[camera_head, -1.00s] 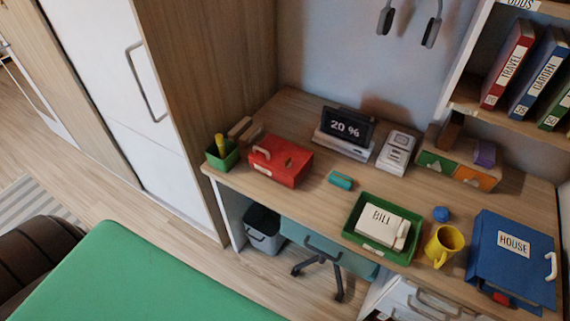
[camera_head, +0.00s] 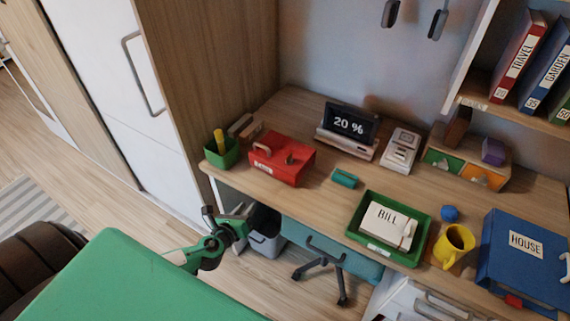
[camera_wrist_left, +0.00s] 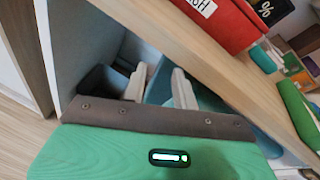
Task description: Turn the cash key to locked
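The red cash box (camera_head: 278,168) sits on the wooden desk near its left end, with a handle and a white label on its front. A small dark key-like part (camera_head: 290,159) shows on its top; its turn position is too small to tell. In the left wrist view the cash box (camera_wrist_left: 222,22) is at the top, partly cut off, and the key is not visible. My left gripper (camera_head: 240,210) is below and left of the box, in front of the desk edge and apart from it. Its two pale fingers stand apart with nothing between them. My right gripper is out of view.
A green pen cup (camera_head: 222,153) stands left of the box, a teal item (camera_head: 345,178) to its right, and a screen (camera_head: 349,122) behind. A grey bin (camera_head: 265,236) is under the desk. The desk's front edge (camera_wrist_left: 190,65) lies between my gripper and the box.

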